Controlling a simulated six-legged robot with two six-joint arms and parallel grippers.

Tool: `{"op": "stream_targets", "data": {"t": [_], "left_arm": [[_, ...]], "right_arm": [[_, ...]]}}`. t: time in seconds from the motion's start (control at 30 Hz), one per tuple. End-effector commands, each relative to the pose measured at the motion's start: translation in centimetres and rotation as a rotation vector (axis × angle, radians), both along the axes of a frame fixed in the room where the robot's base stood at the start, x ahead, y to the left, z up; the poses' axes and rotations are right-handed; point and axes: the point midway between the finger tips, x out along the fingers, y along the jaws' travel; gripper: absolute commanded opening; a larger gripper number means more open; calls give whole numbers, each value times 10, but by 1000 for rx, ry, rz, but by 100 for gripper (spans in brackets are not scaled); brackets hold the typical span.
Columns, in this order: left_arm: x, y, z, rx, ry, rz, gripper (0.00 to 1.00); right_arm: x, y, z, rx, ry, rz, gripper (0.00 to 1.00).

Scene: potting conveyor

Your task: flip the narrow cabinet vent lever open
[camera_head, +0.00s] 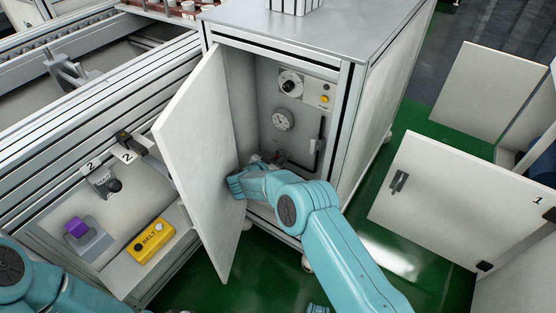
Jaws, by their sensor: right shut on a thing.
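The narrow cabinet (348,104) stands in the middle with its white door (196,150) swung open to the left. Inside is a grey panel with a dial gauge (283,120), a round black knob (290,84) and a yellow button (324,99). An upright dark handle (318,146) is at the panel's right. My right arm reaches past the door's edge into the cabinet. My right gripper (268,160) is low at the panel's left, shut on the vent lever, which the wrist and fingers mostly hide. My left arm shows at the bottom left; its gripper is out of view.
A yellow belt box (152,241) and a purple button (76,227) are on the conveyor frame at left. White panels marked 1 (455,195) stand at right. Green floor (405,268) lies clear between them and the cabinet. The open door is close beside my right wrist.

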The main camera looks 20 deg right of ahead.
Motion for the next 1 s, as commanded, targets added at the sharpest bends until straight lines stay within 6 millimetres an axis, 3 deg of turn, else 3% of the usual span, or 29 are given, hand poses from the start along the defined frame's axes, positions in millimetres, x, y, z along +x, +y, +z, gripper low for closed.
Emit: {"op": "stream_targets", "data": {"t": [0.47,0.5,0.53,0.83,1.0], "left_arm": [[1,0,0,0,-2,1,55],[1,0,0,0,-2,1,55],[1,0,0,0,-2,1,55],[0,0,1,0,-1,0,55],[-5,-1,13,-3,18,-2,55]], "right_arm": [[0,1,0,-4,10,1,0],[0,1,0,-4,10,1,34],[0,1,0,-5,9,1,42],[0,1,2,-5,8,1,42],[1,1,27,-5,6,1,42]]}}
